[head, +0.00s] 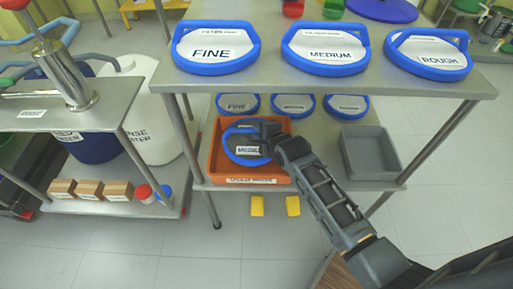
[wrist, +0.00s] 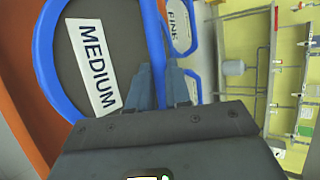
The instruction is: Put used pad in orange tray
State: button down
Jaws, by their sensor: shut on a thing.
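The orange tray (head: 216,168) sits on the lower shelf and bears a label on its front. A round blue-rimmed pad labelled MEDIUM (head: 233,152) is at the tray, partly hidden by my gripper. My gripper (head: 268,139) is shut on this pad's blue rim at its right side. In the wrist view the pad (wrist: 97,28) looms large at the left, with its blue rim beside my gripper's fingers (wrist: 163,85). An orange wall of the tray (wrist: 22,110) shows behind it. Whether the pad touches the tray floor cannot be told.
Pads labelled FINE (head: 216,55), MEDIUM (head: 325,50) and ROUGH (head: 428,55) lie on the upper shelf. More pads (head: 293,105) stand behind the tray on the lower shelf. A grey tray (head: 370,152) is to the right.

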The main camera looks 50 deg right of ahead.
jog(key=shift+f+b, duration=0.7)
jog(key=shift+f, duration=2.7)
jog(key=shift+f, duration=0.15)
jog(key=c, duration=1.1)
grip_release()
jog(key=shift+o, duration=0.2)
jog(key=shift+s+r, duration=0.1)
jog(key=shift+r, duration=0.1)
jog(key=p+v, duration=0.2)
jog(key=v, duration=0.9)
jog(key=shift+s+a, duration=0.2)
jog(key=shift+s, duration=0.1)
